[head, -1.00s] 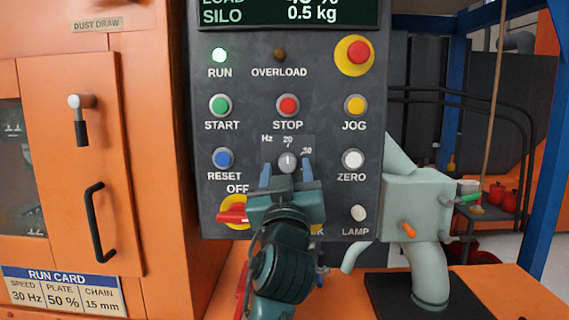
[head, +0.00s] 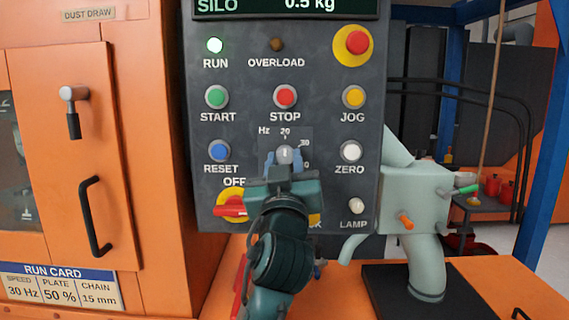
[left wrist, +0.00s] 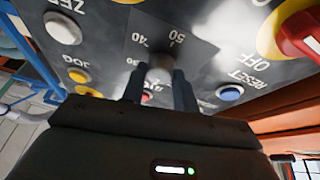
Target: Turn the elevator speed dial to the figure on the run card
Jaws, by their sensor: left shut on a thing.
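The speed dial (head: 285,154) is a small grey knob on the dark control panel, with a Hz scale around it. Its light mark points about straight up, near the 20; the exact reading is hard to tell. The run card (head: 60,286) at lower left reads speed 30 Hz, plate 50 %, chain 15 mm. My left gripper (head: 285,162) is shut on the dial, one finger on each side, and covers the lower scale. In the left wrist view the dial (left wrist: 160,70) sits between the fingertips, with 30, 40 and 50 showing upside down. My right gripper is not in view.
Close around the dial are the blue RESET button (head: 219,150), white ZERO button (head: 351,151), red STOP button (head: 285,97) and red OFF switch (head: 230,211). A pale green machine (head: 412,205) stands to the right.

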